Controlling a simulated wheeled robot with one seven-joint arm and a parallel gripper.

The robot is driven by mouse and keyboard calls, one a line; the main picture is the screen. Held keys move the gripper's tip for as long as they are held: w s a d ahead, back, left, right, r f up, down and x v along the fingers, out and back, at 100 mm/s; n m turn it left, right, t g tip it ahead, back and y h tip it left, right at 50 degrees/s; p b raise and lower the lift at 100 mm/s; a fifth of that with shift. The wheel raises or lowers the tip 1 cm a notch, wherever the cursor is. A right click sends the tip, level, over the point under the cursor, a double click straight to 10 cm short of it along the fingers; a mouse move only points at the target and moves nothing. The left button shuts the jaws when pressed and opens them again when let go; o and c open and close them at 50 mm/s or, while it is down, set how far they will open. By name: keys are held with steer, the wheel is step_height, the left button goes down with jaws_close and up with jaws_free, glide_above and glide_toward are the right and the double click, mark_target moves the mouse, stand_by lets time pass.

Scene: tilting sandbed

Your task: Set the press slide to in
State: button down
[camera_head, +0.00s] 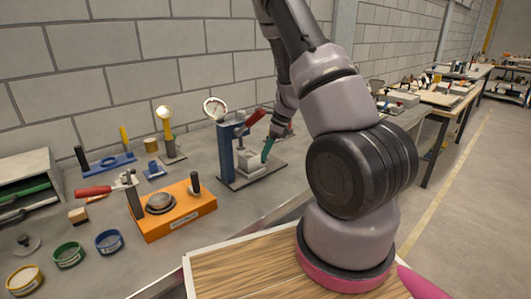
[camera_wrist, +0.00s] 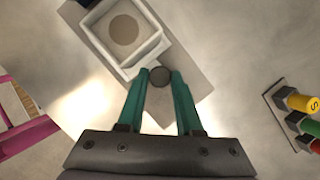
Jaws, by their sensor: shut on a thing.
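The press (camera_head: 226,150) has a blue column, a round dial gauge (camera_head: 215,107) on top and a red lever (camera_head: 255,117). It stands on a grey base plate (camera_head: 268,170) by the wall. Its slide is a pale square tray (camera_head: 250,166), low beside the column. In the wrist view the tray (camera_wrist: 128,70) holds a round brown patch, and a dark round knob (camera_wrist: 160,77) sits at its near corner. My gripper (camera_head: 268,149) has green fingers; in the wrist view its tips (camera_wrist: 160,74) are closed around the knob.
An orange fixture (camera_head: 180,212) with a red-handled clamp (camera_head: 100,189) stands left of the press. Several small round bowls (camera_head: 109,241) lie at the front left. Coloured knobs on a plate (camera_wrist: 298,103) are at the right in the wrist view. Bench between press and fixture is clear.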

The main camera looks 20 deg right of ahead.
mark_target(257, 154)
steer(key=shift+a, duration=0.1)
stand_by(0.3)
steer(key=shift+s+a, duration=0.3)
steer(key=shift+a, duration=0.55)
steer(key=shift+s+a, duration=0.3)
steer(key=shift+a, duration=0.55)
steer(key=c, duration=0.9)
jaws_free()
steer(key=shift+a, duration=0.1)
steer(key=shift+o, duration=0.2)
steer(key=v, duration=1.1)
steer(key=shift+f, duration=0.15)
